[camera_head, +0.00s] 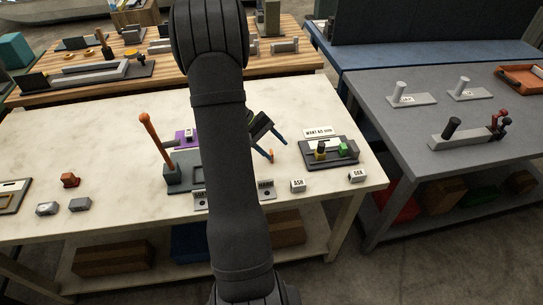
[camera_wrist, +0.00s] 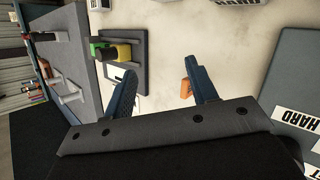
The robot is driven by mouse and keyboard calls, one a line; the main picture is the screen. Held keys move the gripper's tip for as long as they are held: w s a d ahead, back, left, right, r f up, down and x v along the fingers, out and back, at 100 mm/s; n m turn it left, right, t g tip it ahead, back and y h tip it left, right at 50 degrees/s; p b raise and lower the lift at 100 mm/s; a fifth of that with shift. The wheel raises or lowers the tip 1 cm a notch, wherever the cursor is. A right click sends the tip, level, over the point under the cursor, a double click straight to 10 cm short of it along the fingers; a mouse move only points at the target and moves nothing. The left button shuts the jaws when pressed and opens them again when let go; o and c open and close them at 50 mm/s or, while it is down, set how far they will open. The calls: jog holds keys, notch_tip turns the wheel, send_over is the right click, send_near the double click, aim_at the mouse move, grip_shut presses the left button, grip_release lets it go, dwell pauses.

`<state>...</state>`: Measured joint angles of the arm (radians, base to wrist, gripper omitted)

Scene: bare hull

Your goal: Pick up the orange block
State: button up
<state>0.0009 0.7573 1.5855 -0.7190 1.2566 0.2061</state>
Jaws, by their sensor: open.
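A small orange block (camera_head: 271,156) lies on the pale table, right of my forearm. It also shows in the wrist view (camera_wrist: 186,88), partly hidden by the right finger. My gripper (camera_head: 275,146) is open, with its blue fingers pointing down toward the table near the block. In the wrist view my gripper (camera_wrist: 162,74) has bare table between its fingers. The block appears beside the right finger, not centred between the two. I cannot tell whether they touch.
A dark tray (camera_head: 318,163) with green and yellow pieces stands to the right. Labelled blocks (camera_head: 298,186) sit along the front edge. An orange-handled lever (camera_head: 150,130) stands left of my arm. A rust-coloured lump (camera_head: 69,180) lies far left.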

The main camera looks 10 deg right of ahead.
aim_at(277, 160)
jog(key=f+n+h, duration=0.1)
jog(key=n, duration=0.3)
jog(key=w+a+f+n+t+h, duration=0.1)
jog(key=n+h, duration=0.1)
jog(key=n, duration=0.2)
jog(key=f+n+t+h, duration=0.1)
jog(key=f+n, duration=0.1)
jog(key=n, duration=0.2)
jog(key=shift+w+a+h, duration=0.35)
jog(key=shift+a+h, duration=0.05)
jog(key=n, duration=0.1)
jog(key=f+n+t, duration=0.1)
jog(key=n, duration=0.1)
jog(key=shift+w+a+f+n+h, duration=0.15)
jog(key=shift+w+a+n+h, duration=0.25)
jog(key=shift+x, duration=2.45)
jog(key=shift+c, duration=0.4)
jog(key=c, duration=1)
